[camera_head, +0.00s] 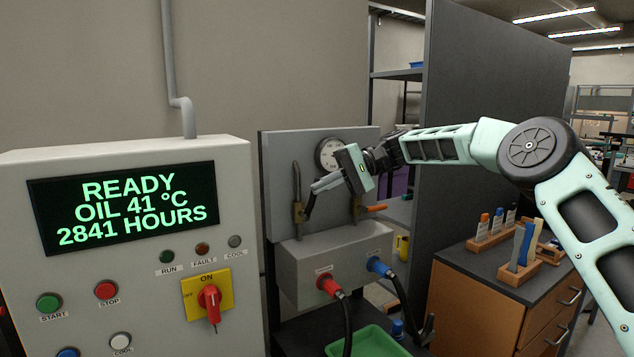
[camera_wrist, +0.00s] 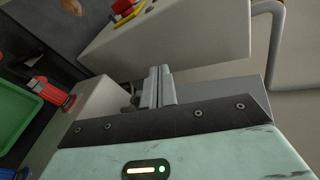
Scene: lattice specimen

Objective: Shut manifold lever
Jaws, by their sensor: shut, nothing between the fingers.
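The manifold (camera_head: 335,262) is a grey box on a grey back panel, with a red and a blue hose coupling on its front. Above it, a brass valve on the left pipe has a dark lever (camera_head: 309,207), partly behind my gripper. A valve on the right pipe has an orange lever (camera_head: 376,208) pointing right, roughly level. My gripper (camera_head: 314,188) is shut and empty, reaching left in front of the panel, close to the dark lever; I cannot tell whether they touch. In the wrist view the closed fingers (camera_wrist: 160,72) show, with no lever clearly visible.
A control cabinet (camera_head: 122,265) with a lit display stands at left. A round gauge (camera_head: 331,153) sits on the panel. A green tray (camera_head: 368,342) is below the manifold. A drawer unit (camera_head: 480,310) with tool racks stands at right, beside a tall dark partition (camera_head: 490,130).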

